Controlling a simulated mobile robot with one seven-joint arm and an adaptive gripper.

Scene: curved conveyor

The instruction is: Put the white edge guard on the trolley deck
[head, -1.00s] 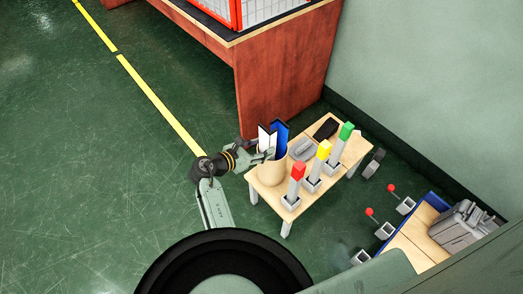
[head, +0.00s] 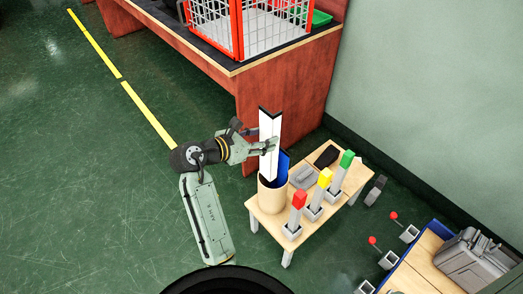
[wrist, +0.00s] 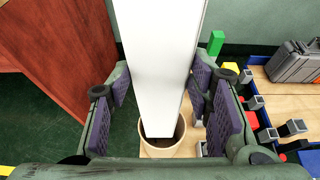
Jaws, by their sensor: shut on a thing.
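The white edge guard (head: 267,160) is a long, V-shaped white strip with a black edge, held nearly upright. My gripper (head: 270,146) is shut on it, and in the wrist view the guard (wrist: 160,60) runs between the two purple-padded fingers. Its lower end is at the mouth of a tan round bin (head: 271,197); I cannot tell whether it is just inside or just above the rim. A blue-edged wooden deck (head: 420,262) at the lower right looks like the trolley; its near part is cut off.
The bin stands on a small wooden table (head: 262,217) and holds a blue piece (head: 284,161). Red, yellow and green-topped posts (head: 325,178) stand beside it. A grey case (head: 470,258) takes up part of the blue-edged deck. A red-brown bench (head: 285,90) stands behind.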

